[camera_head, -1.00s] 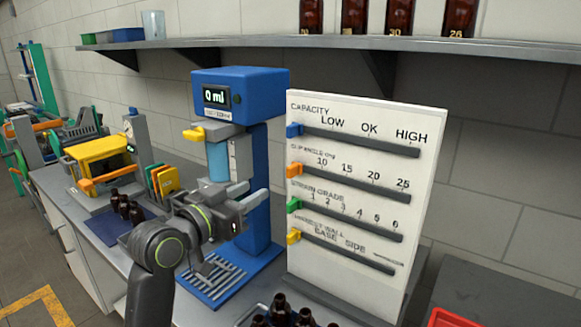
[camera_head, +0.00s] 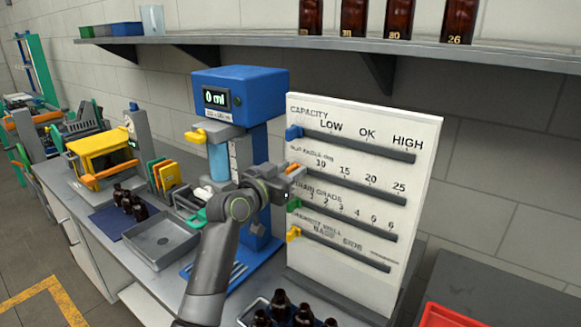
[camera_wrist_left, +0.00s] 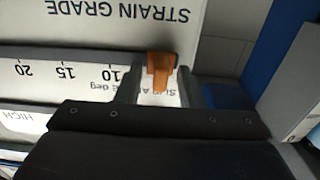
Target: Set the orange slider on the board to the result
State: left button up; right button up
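The white board (camera_head: 360,118) has several slider tracks with coloured knobs. The orange slider (camera_head: 293,167) is at the left end of the second track, left of the 10 mark on a scale reading 10, 15, 20, 25. My left gripper (camera_head: 297,175) is at this slider in the head view. In the left wrist view, which shows the board upside down, the orange slider (camera_wrist_left: 160,70) sits between the two fingers of my left gripper (camera_wrist_left: 158,85), with gaps visible on both sides. The gripper is open. My right gripper is not in view.
The blue slider (camera_head: 293,132) is above, the green slider (camera_head: 293,205) and yellow slider (camera_head: 293,234) below, all at the left ends. A blue machine (camera_head: 262,90) reading 0 ml stands left of the board. Amber bottles (camera_head: 280,305) stand in front.

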pick_arm(q)
jog(key=shift+w+d, duration=0.2)
jog(key=shift+w, duration=0.05)
grip_shut()
